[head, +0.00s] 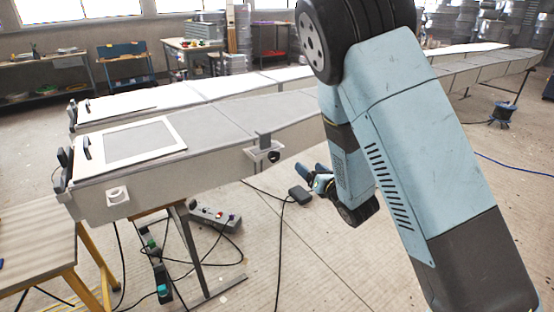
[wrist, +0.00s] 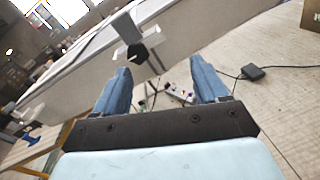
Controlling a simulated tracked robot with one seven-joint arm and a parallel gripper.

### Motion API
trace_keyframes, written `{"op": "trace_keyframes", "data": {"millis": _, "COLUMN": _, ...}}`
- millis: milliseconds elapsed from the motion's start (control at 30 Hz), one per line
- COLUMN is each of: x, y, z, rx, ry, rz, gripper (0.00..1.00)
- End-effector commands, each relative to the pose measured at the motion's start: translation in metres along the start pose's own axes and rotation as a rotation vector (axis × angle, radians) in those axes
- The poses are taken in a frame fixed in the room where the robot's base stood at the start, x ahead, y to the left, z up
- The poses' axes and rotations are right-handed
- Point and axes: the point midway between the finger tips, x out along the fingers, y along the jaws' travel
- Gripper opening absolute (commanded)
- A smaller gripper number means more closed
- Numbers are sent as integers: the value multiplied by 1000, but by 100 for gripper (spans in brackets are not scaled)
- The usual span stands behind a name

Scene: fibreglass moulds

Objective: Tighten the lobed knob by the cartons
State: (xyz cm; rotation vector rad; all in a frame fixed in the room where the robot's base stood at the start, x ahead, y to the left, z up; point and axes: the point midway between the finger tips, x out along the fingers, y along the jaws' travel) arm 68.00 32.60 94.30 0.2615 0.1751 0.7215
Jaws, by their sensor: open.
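A black lobed knob (head: 273,156) sits on a bracket with a grey upright tab, on the side of the long pale mould (head: 225,160). In the wrist view the knob (wrist: 137,53) is ahead of the fingers, a little left of the middle of the gap. My gripper (head: 316,178) is open, with its blue fingers to the right of the knob in the head view. In the wrist view my gripper (wrist: 160,64) shows nothing between its fingertips and does not touch the knob. A brown carton (wrist: 311,14) is cut off at the right edge there.
A pale square fitting (head: 118,194) with a round opening is on the same mould, nearer its end. A wooden-topped yellow trestle (head: 35,240) stands at left. A control box (head: 215,216), a dark pedal-like box (head: 300,195) and cables lie on the floor. Open floor lies right of the mould.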

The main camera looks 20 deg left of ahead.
Motion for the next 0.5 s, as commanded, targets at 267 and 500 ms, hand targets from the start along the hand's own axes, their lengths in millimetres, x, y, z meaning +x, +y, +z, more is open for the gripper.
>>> {"op": "trace_keyframes", "data": {"millis": 267, "x": 2, "y": 29, "z": -29, "rx": -226, "ry": -38, "rz": 126, "gripper": 73}}
{"op": "trace_keyframes", "data": {"millis": 500, "x": 18, "y": 34, "z": -30, "rx": -246, "ry": -46, "rz": 140, "gripper": 73}}
